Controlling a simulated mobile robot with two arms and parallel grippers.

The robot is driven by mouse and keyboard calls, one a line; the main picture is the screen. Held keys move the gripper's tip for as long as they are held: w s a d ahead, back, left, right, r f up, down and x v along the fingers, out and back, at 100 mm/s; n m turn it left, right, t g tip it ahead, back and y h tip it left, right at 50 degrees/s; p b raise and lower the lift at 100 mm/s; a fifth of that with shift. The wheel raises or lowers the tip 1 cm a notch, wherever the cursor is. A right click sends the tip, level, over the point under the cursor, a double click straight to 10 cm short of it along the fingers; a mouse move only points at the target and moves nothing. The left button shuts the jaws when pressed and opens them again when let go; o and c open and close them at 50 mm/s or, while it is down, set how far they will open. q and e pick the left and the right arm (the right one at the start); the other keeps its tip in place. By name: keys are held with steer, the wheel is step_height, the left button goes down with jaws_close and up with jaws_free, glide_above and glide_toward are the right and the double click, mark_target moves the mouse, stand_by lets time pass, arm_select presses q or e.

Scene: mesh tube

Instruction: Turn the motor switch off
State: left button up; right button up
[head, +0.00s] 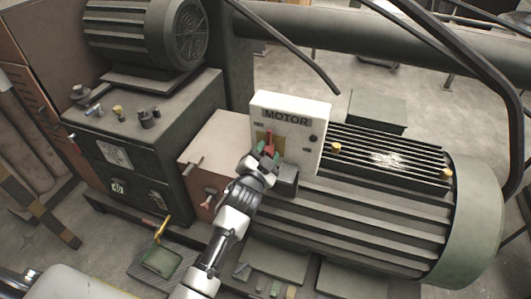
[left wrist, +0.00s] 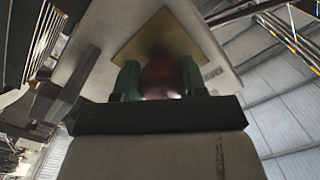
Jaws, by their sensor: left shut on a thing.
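The white motor switch box (head: 315,118), marked MOTOR, stands upright beside the large grey-green motor (head: 400,205) in the head view. A red switch handle (head: 268,142) sticks out from a yellow plate on its front. My left gripper (head: 264,152) is at the handle, with its green fingertips shut on it. In the left wrist view the red handle (left wrist: 160,78) shows between the two green fingers, in front of the yellow plate (left wrist: 158,38). The gripper hides the handle's lower part, so I cannot tell its exact setting. My right gripper is not in view.
A smaller motor (head: 150,35) sits on a dark cabinet (head: 130,165) with knobs and levers at the left. A yellow-handled pedal (head: 162,258) is on the floor below. Thick pipes (head: 350,32) and bars cross above the motor.

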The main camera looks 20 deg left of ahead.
arm_select(q)
steer(key=shift+f, duration=0.15)
steer(key=o, duration=0.9)
steer(key=s+b, duration=0.2)
steer(key=s, duration=0.9)
steer(key=shift+a, duration=0.1)
